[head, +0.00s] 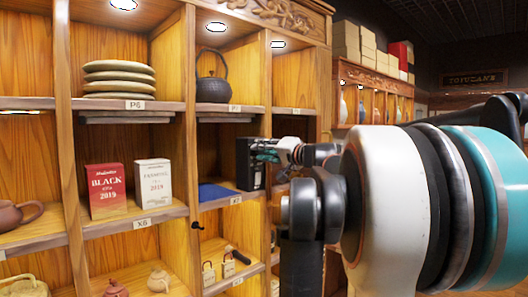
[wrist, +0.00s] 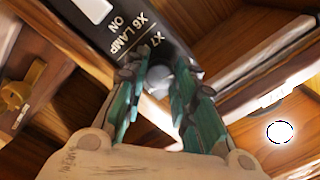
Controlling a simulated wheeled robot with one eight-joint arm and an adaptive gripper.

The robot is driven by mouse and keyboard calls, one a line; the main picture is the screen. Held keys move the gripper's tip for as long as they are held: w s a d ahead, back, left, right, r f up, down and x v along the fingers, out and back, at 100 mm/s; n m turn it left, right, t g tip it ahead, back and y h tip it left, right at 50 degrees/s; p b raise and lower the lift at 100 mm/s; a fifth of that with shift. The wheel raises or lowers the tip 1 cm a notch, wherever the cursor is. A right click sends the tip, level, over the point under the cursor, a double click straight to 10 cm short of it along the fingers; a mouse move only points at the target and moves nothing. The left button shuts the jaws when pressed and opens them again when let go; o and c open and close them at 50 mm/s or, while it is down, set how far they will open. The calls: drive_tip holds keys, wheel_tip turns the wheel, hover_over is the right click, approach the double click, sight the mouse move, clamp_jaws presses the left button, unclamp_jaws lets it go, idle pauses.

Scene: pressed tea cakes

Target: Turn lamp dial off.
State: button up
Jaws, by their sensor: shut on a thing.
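The lamp dial (wrist: 160,77) is a small grey round knob on a black control box (wrist: 88,35). The box carries white lettering that reads "X6 LAMP", "X7" and "ON". In the head view the black control box (head: 243,162) stands at the right side of the shelving. My gripper (wrist: 158,90) reaches the box front, its teal fingers shut on the dial from both sides. In the head view my gripper (head: 265,151) is small and my wrist partly hides it. The dial is hidden there, and its pointer direction cannot be made out.
Wooden shelving surrounds the box. A blue cloth-like item (head: 215,191) lies left of it, with a dark teapot (head: 213,88) above. A red tea box (head: 106,190) and a white tea box (head: 154,181) stand further left. A small black hook-like piece (head: 197,225) sits on the upright below.

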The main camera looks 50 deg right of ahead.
drive_tip(key=shift+f, duration=0.2)
drive_tip(key=o, duration=1.1)
drive_tip(key=shift+a+r, duration=0.1)
drive_tip(key=shift+s+a, duration=0.2)
drive_tip(key=shift+s, duration=1.7)
drive_tip(key=shift+s+a, duration=0.2)
drive_tip(key=shift+s, duration=1.7)
